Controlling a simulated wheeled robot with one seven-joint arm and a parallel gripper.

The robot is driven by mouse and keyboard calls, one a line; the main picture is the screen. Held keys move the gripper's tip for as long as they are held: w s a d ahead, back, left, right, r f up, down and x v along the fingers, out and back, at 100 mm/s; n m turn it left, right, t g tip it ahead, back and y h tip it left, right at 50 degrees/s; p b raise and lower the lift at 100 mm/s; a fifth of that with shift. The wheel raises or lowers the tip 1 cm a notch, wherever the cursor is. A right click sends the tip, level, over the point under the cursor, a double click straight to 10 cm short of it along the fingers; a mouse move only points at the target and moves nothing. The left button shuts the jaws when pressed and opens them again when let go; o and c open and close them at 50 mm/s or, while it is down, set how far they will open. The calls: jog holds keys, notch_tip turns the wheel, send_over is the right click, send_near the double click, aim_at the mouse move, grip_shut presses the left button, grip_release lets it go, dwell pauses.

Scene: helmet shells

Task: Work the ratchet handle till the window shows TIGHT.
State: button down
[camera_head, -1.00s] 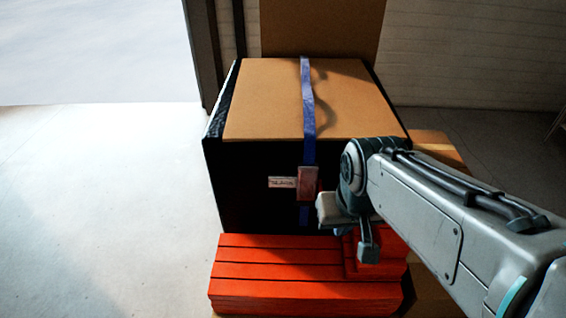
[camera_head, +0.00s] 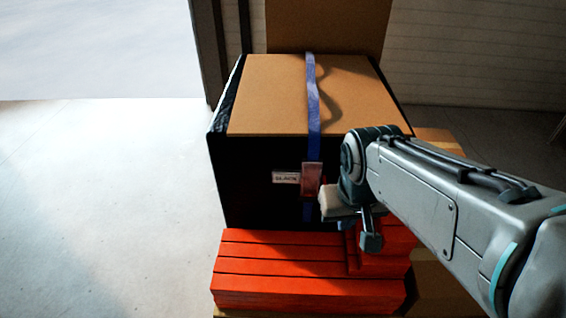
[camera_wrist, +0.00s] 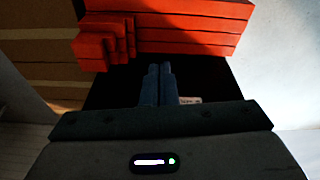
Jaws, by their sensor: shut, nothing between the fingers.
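A blue strap (camera_head: 313,95) runs over the large black box with a tan top (camera_head: 265,95) and down its front. On that front sits a dull red ratchet (camera_head: 311,175), its lower right side partly hidden by my arm. The white window (camera_head: 286,178) left of it reads SLACK. My gripper (camera_wrist: 160,72) is shut and empty, its two fingers side by side in front of the dark box front in the wrist view. The window (camera_wrist: 190,100) shows just right of the fingers there. Whether the fingers touch the handle I cannot tell.
Red slatted blocks (camera_head: 290,270) are stacked below the box front, with a smaller red stack (camera_head: 395,250) at right below my arm. A tan carton (camera_head: 440,140) stands behind at right. The pale floor at left (camera_head: 100,210) is clear.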

jog(key=w+f+n+g+h+b, duration=0.2)
jog(key=w+f+g+h+b, duration=0.15)
jog(key=w+f+b, duration=0.4)
jog(key=n+t+h+b, duration=0.4)
jog(key=t+h+b, duration=0.3)
jog(key=h+b, duration=0.45)
send_near(300, 194)
jog(key=x, duration=0.6)
jog(key=shift+w+f, duration=0.15)
jog(key=shift+f, duration=0.1)
jog(key=shift+a, duration=0.15)
